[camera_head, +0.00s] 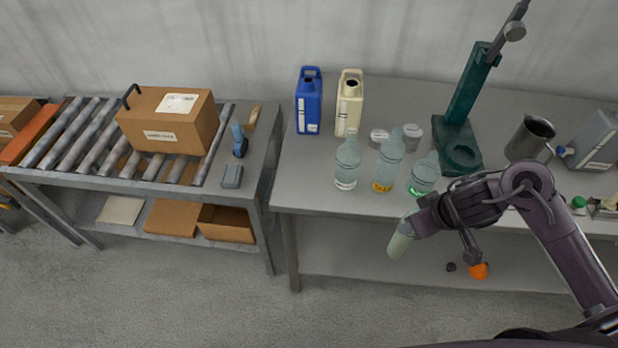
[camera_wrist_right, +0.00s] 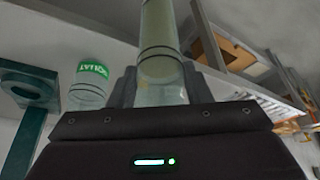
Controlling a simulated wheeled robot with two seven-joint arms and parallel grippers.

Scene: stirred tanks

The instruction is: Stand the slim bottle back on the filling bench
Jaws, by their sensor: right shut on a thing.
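My right gripper (camera_head: 422,224) is shut on a pale greenish slim bottle (camera_head: 400,242), which hangs tilted in front of the filling bench's front edge, off the bench top. In the right wrist view the slim bottle (camera_wrist_right: 160,50) sits between the fingers, with dark lines around it. The filling bench (camera_head: 310,185) carries a clear bottle with a white band (camera_head: 347,162), one with a yellow band (camera_head: 388,162) and a squat one with a green band (camera_head: 424,174). The squat bottle also shows in the right wrist view (camera_wrist_right: 88,88). My left gripper is out of view.
Behind the bottles stand a blue jug (camera_head: 308,103), a cream jug (camera_head: 349,104) and two small jars. A green stand (camera_head: 459,150) and a metal jug (camera_head: 528,139) are to the right. A roller conveyor with a carton (camera_head: 168,125) is at left. The bench's front left is clear.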

